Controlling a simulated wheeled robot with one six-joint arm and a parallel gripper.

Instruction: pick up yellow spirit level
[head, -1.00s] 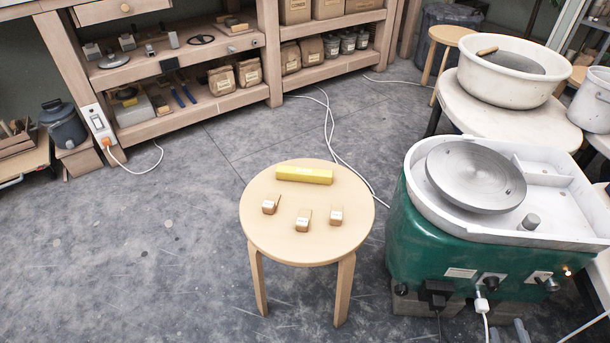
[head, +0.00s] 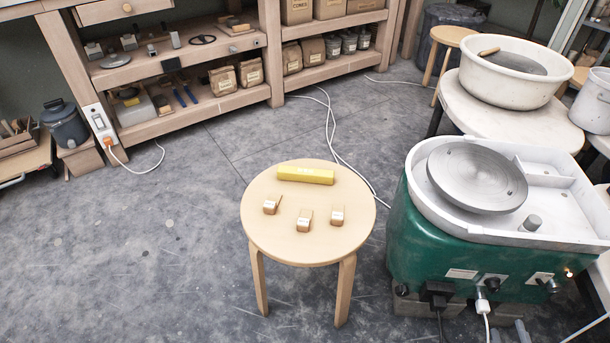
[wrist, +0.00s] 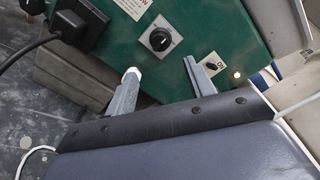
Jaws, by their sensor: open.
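The yellow spirit level (head: 305,175) lies flat near the back edge of the round wooden stool (head: 300,245) in the head view. It is fully visible there and nothing touches it. My gripper (wrist: 162,82) shows only in the wrist view, with its two grey fingers apart and nothing between them. It is in front of the green body of the pottery wheel. The level does not show in the wrist view.
Three small labelled blocks (head: 304,220) stand on the stool in front of the level. The green pottery wheel (head: 440,245) is close to the stool's right. A white cable (head: 330,125) runs on the floor behind. The floor left of the stool is clear.

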